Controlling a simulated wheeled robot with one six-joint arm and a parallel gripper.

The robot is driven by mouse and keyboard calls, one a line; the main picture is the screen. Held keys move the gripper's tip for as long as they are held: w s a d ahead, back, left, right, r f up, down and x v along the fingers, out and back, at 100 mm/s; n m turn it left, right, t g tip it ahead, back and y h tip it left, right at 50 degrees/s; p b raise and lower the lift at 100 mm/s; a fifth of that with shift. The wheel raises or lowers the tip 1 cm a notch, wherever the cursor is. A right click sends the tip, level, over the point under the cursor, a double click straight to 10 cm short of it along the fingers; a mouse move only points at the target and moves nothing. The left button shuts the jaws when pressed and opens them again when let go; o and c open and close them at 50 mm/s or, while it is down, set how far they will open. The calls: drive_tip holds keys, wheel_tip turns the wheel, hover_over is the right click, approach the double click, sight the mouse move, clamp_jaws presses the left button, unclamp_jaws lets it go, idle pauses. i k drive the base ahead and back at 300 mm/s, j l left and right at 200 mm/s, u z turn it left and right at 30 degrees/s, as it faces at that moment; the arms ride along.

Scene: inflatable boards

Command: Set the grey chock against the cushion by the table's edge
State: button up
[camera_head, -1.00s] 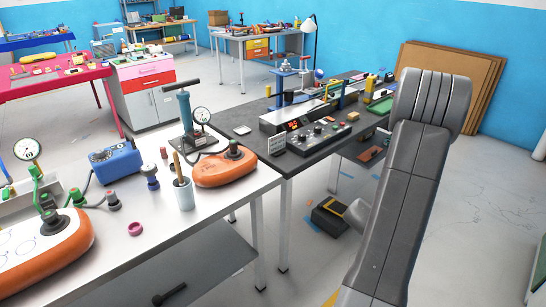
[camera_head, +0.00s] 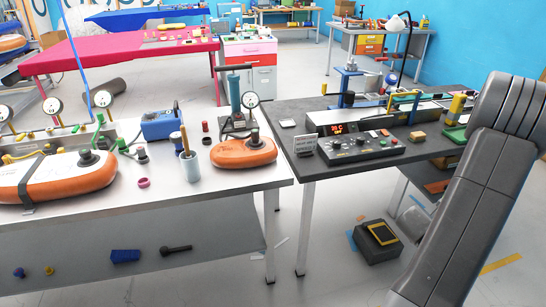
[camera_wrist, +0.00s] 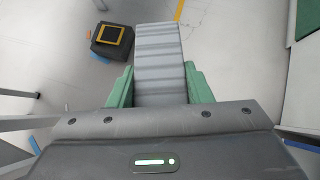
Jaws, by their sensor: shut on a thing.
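In the wrist view my gripper (camera_wrist: 158,84) has green fingers shut on the sides of the grey chock (camera_wrist: 158,55), a ribbed grey block. The chock is held above the floor, clear of any table. In the head view, a small orange cushion (camera_head: 243,153) with a dark valve lies near the right end of the white table (camera_head: 150,195). A larger orange and white cushion (camera_head: 70,180) lies at the table's left, with a strap across it. My arm shows at the right of the head view, but its gripper end is out of that picture.
A dark bench (camera_head: 400,155) with a control box adjoins at right. A black box (camera_head: 377,242) sits on the floor.

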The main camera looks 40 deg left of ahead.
sight(119, 257)
drive_tip(key=u, duration=1.55)
